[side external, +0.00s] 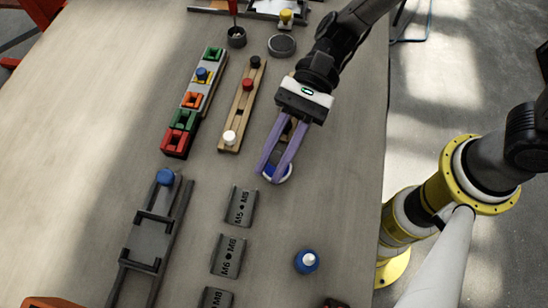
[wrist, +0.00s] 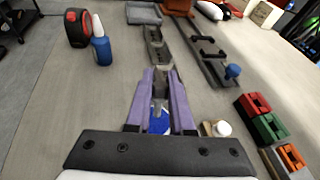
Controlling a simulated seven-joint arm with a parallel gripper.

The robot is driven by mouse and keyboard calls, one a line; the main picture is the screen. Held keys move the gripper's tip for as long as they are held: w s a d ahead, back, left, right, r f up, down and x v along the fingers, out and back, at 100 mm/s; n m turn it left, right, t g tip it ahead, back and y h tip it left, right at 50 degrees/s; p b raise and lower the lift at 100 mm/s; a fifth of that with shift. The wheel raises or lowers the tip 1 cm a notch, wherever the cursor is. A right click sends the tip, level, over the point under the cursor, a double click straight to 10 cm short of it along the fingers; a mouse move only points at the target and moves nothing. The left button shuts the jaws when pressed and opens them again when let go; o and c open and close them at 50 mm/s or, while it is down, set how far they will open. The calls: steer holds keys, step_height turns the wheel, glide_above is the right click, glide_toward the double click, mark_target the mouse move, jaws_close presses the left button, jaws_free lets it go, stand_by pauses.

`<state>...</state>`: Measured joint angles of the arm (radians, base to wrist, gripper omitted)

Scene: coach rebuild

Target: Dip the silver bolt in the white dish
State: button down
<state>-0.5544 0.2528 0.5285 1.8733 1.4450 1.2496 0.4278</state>
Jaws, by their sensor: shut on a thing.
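My gripper (side external: 272,176) has its two long purple fingers pointing down at a small white dish (side external: 287,177) with blue inside. The fingertips overlap the dish in the side view, hiding part of it; I cannot tell their exact height over it. In the wrist view the gripper (wrist: 160,76) is shut on a small silver bolt (wrist: 159,90) between the fingers. A blue and white patch of the dish (wrist: 158,124) shows between the finger bases. The bolt is hard to make out in the side view.
Labelled grey holders (side external: 241,206) stand below the dish. A blue bottle (side external: 307,262) stands lower right; a tape measure (wrist: 77,28) is beside it. A wooden strip with knobs (side external: 242,105), a rail of coloured blocks (side external: 190,118) and a grey rail fixture (side external: 150,240) lie left.

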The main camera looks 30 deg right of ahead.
mark_target(272, 158)
steer(key=shift+r, duration=2.55)
steer(key=shift+w+a, duration=0.1)
steer(key=shift+w, duration=0.05)
